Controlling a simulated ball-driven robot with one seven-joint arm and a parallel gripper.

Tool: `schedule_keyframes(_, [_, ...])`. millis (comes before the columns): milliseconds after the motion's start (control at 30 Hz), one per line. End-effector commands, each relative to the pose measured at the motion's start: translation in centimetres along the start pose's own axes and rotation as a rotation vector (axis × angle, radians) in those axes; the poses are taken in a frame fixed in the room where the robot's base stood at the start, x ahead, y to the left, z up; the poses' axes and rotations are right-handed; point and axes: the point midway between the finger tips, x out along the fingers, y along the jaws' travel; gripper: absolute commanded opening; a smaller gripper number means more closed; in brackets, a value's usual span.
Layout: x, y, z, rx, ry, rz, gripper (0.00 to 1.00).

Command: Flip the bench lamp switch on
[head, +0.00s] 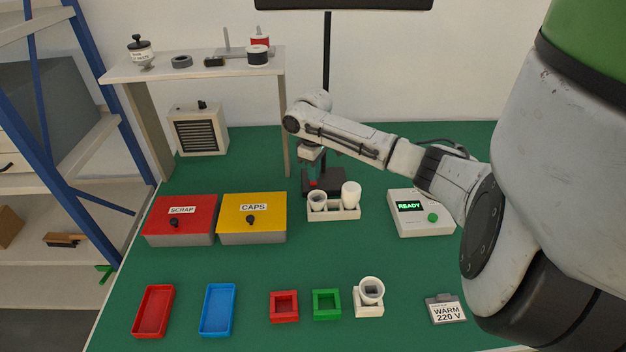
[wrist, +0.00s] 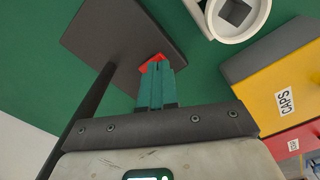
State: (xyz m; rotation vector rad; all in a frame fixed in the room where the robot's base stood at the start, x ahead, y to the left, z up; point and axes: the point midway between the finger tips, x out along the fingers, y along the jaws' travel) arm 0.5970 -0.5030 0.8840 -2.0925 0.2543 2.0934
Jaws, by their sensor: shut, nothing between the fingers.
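The bench lamp has a dark flat base (head: 330,188) on the green bench, a thin pole (head: 327,60) and a wide dark head (head: 343,3) at the top edge of the head view. Its red switch (head: 313,184) sits on the base. In the wrist view the red switch (wrist: 150,62) shows just beyond my fingertips on the dark base (wrist: 125,35). My gripper (wrist: 157,68) is shut and empty, its teal fingers overlapping part of the switch; I cannot tell whether they touch it. In the head view my arm partly hides the gripper.
A white holder with cups (head: 333,212) stands just in front of the lamp base. A yellow CAPS box (head: 252,210) and red SCRAP box (head: 180,212) stand left. A READY device (head: 421,225) stands right. Trays (head: 217,310) line the front.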

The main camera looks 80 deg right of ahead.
Motion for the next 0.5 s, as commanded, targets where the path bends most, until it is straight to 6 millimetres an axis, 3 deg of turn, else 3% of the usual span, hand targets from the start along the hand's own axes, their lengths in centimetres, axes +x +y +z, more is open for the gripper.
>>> schedule_keyframes(500, [0.75, -0.02, -0.02, -0.001, 0.000, -0.001, 0.00])
